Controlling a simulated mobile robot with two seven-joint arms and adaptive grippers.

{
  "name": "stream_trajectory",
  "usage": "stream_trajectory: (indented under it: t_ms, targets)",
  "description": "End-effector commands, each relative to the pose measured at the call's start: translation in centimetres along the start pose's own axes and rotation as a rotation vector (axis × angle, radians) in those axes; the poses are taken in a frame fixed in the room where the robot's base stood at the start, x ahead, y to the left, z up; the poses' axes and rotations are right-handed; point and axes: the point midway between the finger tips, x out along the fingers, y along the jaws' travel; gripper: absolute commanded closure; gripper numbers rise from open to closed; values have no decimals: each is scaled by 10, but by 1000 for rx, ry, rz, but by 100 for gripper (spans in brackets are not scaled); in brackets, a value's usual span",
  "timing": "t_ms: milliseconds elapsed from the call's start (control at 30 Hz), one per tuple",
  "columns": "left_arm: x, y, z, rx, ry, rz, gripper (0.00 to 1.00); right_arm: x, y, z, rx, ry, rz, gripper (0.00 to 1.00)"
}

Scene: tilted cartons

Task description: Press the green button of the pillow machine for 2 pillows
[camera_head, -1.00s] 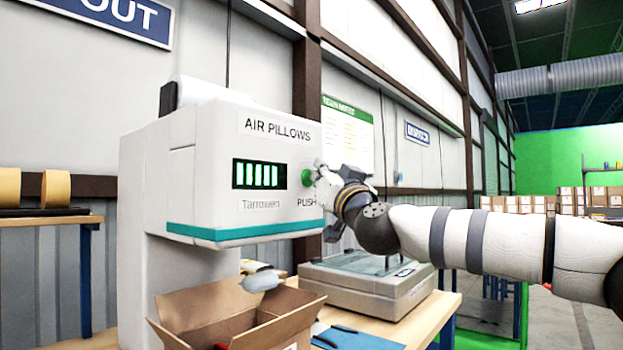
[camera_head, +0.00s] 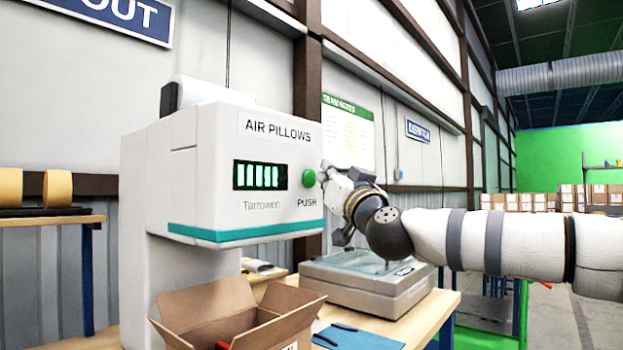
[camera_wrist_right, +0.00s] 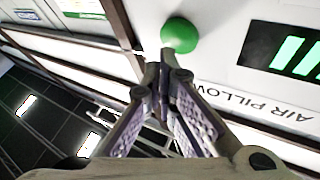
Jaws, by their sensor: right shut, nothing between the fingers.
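The white air pillow machine (camera_head: 215,165) has a round green button (camera_head: 309,178) on its front, above the word PUSH. The button also shows in the right wrist view (camera_wrist_right: 180,35). A display with green bars (camera_head: 260,176) sits left of it. My right gripper (camera_head: 325,171) is shut and empty, its tips just right of the button with a small gap. In the right wrist view its closed fingertips (camera_wrist_right: 163,62) point toward the button. An open cardboard carton (camera_head: 205,300) stands below the machine; most of its inside is hidden. My left gripper is not in view.
A grey flat device (camera_head: 365,285) sits on the wooden table below my right arm. A blue folder (camera_head: 357,337) lies in front of it. A small white item (camera_head: 262,267) lies behind the carton. A side bench (camera_head: 50,219) holds tape rolls.

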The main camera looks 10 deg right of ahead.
Motion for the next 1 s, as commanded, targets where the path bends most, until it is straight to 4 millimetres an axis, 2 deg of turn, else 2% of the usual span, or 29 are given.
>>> stream_trajectory:
  t_ms: [200, 500, 1000]
  targets:
    - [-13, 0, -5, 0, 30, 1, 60, -16, 8, -16, -2, 7, -1, 100]
    - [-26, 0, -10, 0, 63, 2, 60, -37, 19, -26, -1, 6, -1, 100]
    - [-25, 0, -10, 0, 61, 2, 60, -39, 21, -22, 0, 2, 0, 100]
